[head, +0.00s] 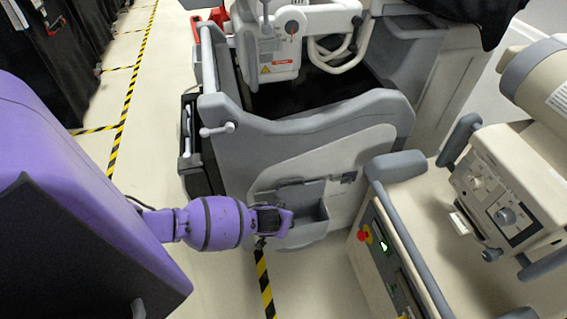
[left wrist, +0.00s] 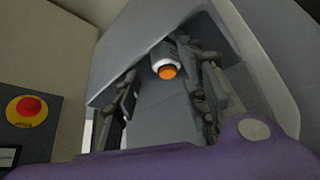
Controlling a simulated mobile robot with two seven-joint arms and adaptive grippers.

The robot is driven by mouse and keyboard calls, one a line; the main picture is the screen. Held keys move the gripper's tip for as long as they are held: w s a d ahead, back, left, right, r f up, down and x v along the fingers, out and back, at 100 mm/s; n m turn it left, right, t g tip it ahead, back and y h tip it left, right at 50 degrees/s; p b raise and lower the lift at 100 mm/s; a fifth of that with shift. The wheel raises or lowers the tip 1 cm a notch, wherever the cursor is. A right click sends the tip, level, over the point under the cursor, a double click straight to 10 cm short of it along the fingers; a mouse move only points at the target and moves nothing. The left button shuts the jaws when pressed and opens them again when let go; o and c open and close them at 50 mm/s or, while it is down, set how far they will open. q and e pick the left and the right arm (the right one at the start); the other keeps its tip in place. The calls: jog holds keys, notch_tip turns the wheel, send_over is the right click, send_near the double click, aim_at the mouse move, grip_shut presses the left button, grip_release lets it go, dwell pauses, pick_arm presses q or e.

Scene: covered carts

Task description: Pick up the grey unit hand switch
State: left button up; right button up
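The hand switch (left wrist: 166,62), a white and grey cylinder with an orange button end, shows in the left wrist view inside the grey holder pocket. It stands between the fingers' lines, toward their tips; I see no clear contact. In the head view I cannot make it out; my gripper covers part of the pocket. The grey unit (head: 340,122) stands in the middle of the head view, with the holder pocket (head: 309,228) low on its side. My left gripper (head: 284,221) is at the pocket's left side. In the left wrist view the gripper (left wrist: 168,82) is open, fingers apart. My right gripper is out of view.
A beige cart (head: 405,245) with a red stop button (head: 364,234) stands close on the right of the pocket; the button also shows in the left wrist view (left wrist: 28,108). A beige machine (head: 505,190) stands farther right.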

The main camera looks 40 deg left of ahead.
pick_arm(q)
jog(key=x, duration=0.3)
jog(key=shift+w+a+f+b, duration=0.1)
jog(key=shift+f+b, duration=0.25)
grip_shut()
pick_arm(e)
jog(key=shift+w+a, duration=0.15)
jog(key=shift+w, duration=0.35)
